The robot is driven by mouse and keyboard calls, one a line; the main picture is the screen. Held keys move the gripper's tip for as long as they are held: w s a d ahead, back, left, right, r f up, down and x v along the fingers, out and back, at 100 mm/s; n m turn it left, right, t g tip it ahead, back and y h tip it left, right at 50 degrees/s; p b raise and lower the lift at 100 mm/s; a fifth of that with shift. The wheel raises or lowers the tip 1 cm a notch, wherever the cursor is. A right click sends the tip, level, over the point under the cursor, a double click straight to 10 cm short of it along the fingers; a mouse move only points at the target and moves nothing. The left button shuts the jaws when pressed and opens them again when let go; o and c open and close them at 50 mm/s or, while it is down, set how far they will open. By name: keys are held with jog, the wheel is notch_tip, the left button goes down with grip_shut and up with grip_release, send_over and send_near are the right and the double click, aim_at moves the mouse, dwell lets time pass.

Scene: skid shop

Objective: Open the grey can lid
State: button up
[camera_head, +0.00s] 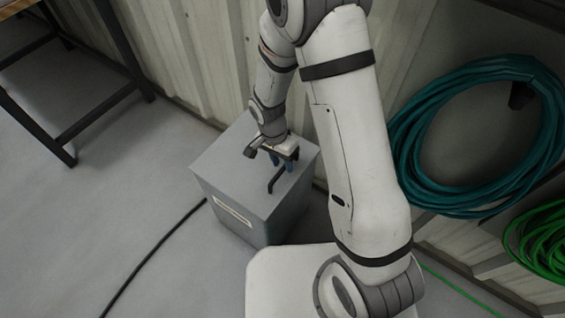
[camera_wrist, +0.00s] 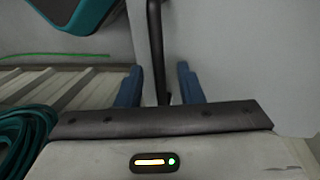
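The grey can (camera_head: 238,207) is a box-shaped bin with a pale label on its front, standing on the floor by the wall. Its flat grey lid (camera_head: 222,165) lies level on top, with no gap visible. A black bar handle (camera_head: 277,180) stands on the lid. My gripper (camera_head: 282,162) is over the lid at the handle, with its blue fingers pointing down. In the wrist view, the fingers of my gripper (camera_wrist: 158,86) are apart, and the black handle (camera_wrist: 156,45) runs between them with a small gap on each side. The arm hides part of the lid.
A corrugated wall (camera_head: 205,50) stands close behind the can. Teal hose coils (camera_head: 405,140) and a green coil (camera_head: 540,240) hang at right. A black cable (camera_head: 150,255) lies on the floor. A dark-framed table (camera_head: 100,115) stands at left. The floor left of the can is mostly clear.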

jog(key=shift+f, duration=0.25)
grip_shut()
dwell(0.5)
